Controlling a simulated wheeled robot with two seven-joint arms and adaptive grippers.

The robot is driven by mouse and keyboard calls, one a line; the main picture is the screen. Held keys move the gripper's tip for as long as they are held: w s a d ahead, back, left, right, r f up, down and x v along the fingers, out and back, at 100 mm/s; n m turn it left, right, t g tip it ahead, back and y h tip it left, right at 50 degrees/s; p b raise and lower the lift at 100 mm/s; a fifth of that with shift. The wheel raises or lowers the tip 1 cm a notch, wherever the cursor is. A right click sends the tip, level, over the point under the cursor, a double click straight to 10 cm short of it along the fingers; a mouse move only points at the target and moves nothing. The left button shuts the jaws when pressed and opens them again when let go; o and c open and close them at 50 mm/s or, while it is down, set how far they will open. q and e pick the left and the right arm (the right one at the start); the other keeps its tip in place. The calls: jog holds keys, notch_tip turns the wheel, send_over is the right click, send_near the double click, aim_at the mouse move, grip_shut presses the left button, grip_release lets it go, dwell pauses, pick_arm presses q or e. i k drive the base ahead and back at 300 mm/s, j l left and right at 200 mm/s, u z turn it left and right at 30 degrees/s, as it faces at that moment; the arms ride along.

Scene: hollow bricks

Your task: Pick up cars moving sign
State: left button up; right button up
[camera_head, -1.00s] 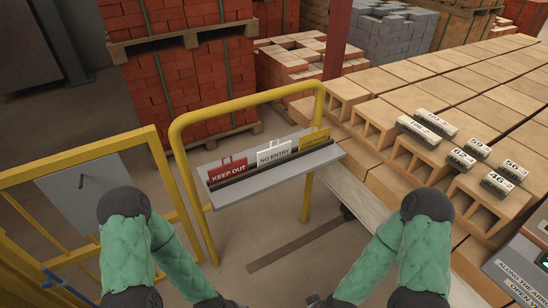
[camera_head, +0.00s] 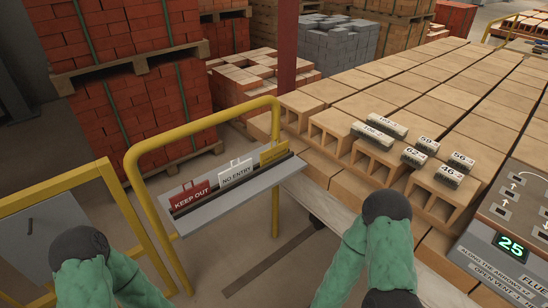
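Three signs stand in a slot on a grey shelf (camera_head: 240,199) fixed to a yellow rail (camera_head: 203,124). A red sign (camera_head: 190,195) reads KEEP OUT and a white sign (camera_head: 237,173) reads NO ENTRY. A yellow sign (camera_head: 273,153) stands at the right end; its lettering is too small to read, so I cannot confirm it is the cars moving sign. All three are upright and apart from my arms. My two green-sleeved arms reach in from the bottom, and both grippers are below the frame.
Rows of hollow bricks (camera_head: 440,104) fill the right side, with several numbered blocks (camera_head: 379,134) on top. A control panel (camera_head: 508,247) showing 25 is at the lower right. Red brick stacks (camera_head: 130,91) stand behind the rail. Bare floor shows below the shelf.

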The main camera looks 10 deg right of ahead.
aim_at(267, 156)
jog(key=u, duration=0.35)
jog(key=i+l+u, duration=0.1)
jog(key=l+u, duration=0.85)
